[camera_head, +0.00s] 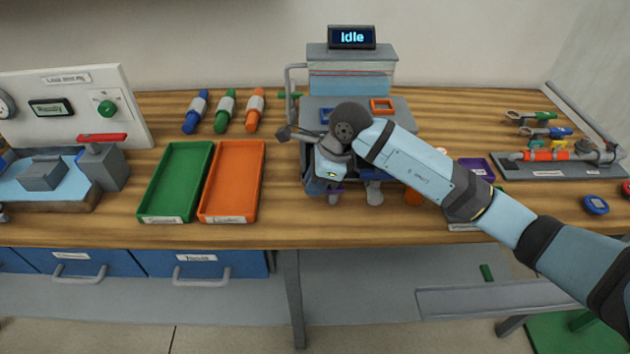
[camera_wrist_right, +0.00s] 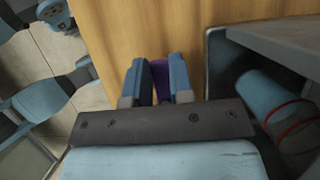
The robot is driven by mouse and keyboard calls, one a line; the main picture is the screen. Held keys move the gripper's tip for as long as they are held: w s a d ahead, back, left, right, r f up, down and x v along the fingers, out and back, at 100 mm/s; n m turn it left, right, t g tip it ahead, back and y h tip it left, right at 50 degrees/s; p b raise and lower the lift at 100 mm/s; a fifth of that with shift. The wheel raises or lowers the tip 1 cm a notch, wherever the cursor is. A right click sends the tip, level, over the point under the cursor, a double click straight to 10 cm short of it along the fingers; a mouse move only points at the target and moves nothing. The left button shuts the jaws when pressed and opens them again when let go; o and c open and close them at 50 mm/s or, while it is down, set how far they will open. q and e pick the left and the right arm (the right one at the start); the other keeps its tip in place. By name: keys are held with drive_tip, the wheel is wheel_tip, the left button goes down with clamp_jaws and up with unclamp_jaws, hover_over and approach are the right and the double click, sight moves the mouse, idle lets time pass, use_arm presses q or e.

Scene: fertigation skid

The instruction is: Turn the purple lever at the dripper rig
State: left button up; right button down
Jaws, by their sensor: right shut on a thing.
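The dripper rig (camera_head: 349,80) stands at the back middle of the bench, and its display (camera_head: 352,37) reads Idle. My right arm reaches in from the right across the rig's front. My right gripper (camera_head: 326,187) is at the rig's front left, mostly hidden by its own wrist in the head view. In the right wrist view its two blue fingers (camera_wrist_right: 160,82) are shut on the purple lever (camera_wrist_right: 161,70), which shows as a narrow strip between them. The rest of the lever is hidden. My left gripper is not in view.
A green tray (camera_head: 143,205) and an orange tray (camera_head: 203,206) lie left of the rig. Blue, green and orange bottles (camera_head: 226,110) lie behind them. A grey pipe fixture (camera_head: 548,167) is at the right. The bench front (camera_head: 250,240) before the rig is clear.

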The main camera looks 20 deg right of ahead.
drive_tip(key=shift+s+f+n+b, duration=0.15)
drive_tip(key=shift+n+b, duration=0.45)
drive_tip(key=shift+b, duration=0.1)
drive_tip(key=shift+s+n+g+b, duration=0.15)
drive_tip(key=shift+n+g+b, duration=0.25)
drive_tip(key=shift+n+b, duration=0.15)
drive_tip(key=shift+s+n+b, duration=0.2)
drive_tip(key=shift+n+b, duration=0.1)
drive_tip(key=shift+n, duration=0.15)
drive_tip(key=shift+s+n+g, duration=0.1)
drive_tip(key=shift+n+g, duration=0.2)
drive_tip(key=shift+s+a+r, duration=0.1)
drive_tip(key=shift+r, duration=0.1)
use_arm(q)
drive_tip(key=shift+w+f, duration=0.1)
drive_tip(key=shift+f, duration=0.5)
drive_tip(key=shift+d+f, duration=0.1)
use_arm(e)
drive_tip(key=c, duration=1)
unclamp_jaws()
